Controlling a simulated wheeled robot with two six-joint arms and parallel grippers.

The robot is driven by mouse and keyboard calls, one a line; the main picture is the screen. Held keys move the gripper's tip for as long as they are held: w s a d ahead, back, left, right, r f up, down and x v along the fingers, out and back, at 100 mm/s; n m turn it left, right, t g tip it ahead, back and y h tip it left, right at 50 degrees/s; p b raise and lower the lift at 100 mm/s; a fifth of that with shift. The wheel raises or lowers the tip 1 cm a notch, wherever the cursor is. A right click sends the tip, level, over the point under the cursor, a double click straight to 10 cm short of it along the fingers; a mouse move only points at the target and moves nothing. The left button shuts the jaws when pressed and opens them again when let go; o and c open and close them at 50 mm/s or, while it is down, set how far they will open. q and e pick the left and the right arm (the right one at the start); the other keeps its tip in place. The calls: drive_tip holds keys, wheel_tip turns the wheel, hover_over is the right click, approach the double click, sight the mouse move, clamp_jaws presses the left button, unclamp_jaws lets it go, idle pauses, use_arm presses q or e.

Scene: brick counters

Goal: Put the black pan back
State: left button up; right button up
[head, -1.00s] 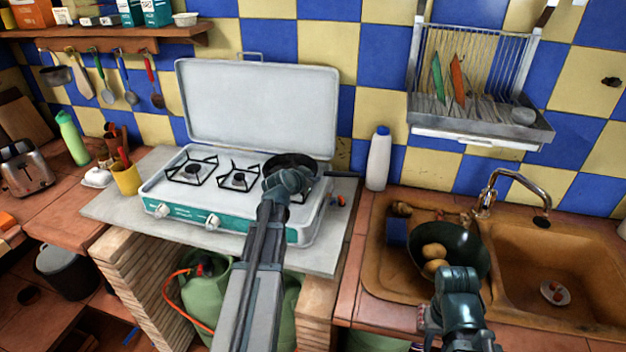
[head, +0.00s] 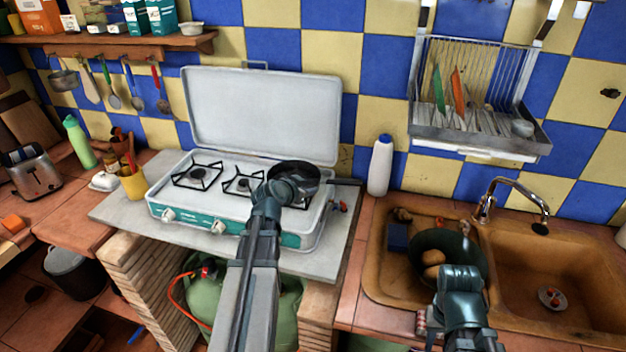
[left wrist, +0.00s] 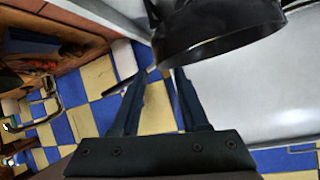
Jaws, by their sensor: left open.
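The black pan (head: 300,172) is at the right burner of the camping stove (head: 170,205), with its dark handle pointing right. Whether it rests flat on the grate is hard to tell. My left gripper (head: 290,190) is at the near side of the pan and hides part of it. In the left wrist view the pan (left wrist: 215,35) fills the top, close beyond the two parted fingers (left wrist: 162,72). The handle (left wrist: 128,83) runs down to the left across the left finger's line. My left gripper is open and empty. My right gripper (head: 460,278) is over the sink; its fingers are not clear.
The stove's raised lid (head: 260,115) stands behind the pan. A white bottle (head: 380,168) is right of the handle. The sink (head: 375,280) holds a dark bowl (head: 440,243) with potatoes. A rail with hanging utensils (head: 135,90) is at the left. A dish rack (head: 480,138) hangs right.

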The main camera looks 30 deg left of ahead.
use_arm(q)
drive_tip(key=p+v, duration=0.1)
drive_tip(key=v, duration=0.4)
drive_tip(key=shift+r+p, duration=0.1)
drive_tip(key=shift+p, duration=0.3)
drive_tip(key=s+d+f+m+g+h, duration=0.1)
drive_tip(key=s+d+f+g+h, duration=0.2)
drive_tip(key=d, duration=0.8)
drive_tip(key=s+d+f+m+g, duration=0.1)
drive_tip(key=d+f+g, duration=0.3)
drive_tip(key=d, duration=0.8)
drive_tip(key=s+d+f+g+y, duration=0.3)
drive_tip(key=s+d+f+g, duration=0.1)
drive_tip(key=s+d, duration=0.7)
drive_tip(key=s+g, duration=0.1)
drive_tip(key=s, duration=0.2)
drive_tip(key=shift+s+d+g+y, duration=0.2)
drive_tip(key=shift+d+g+y, duration=0.1)
drive_tip(key=shift+d+y, duration=0.1)
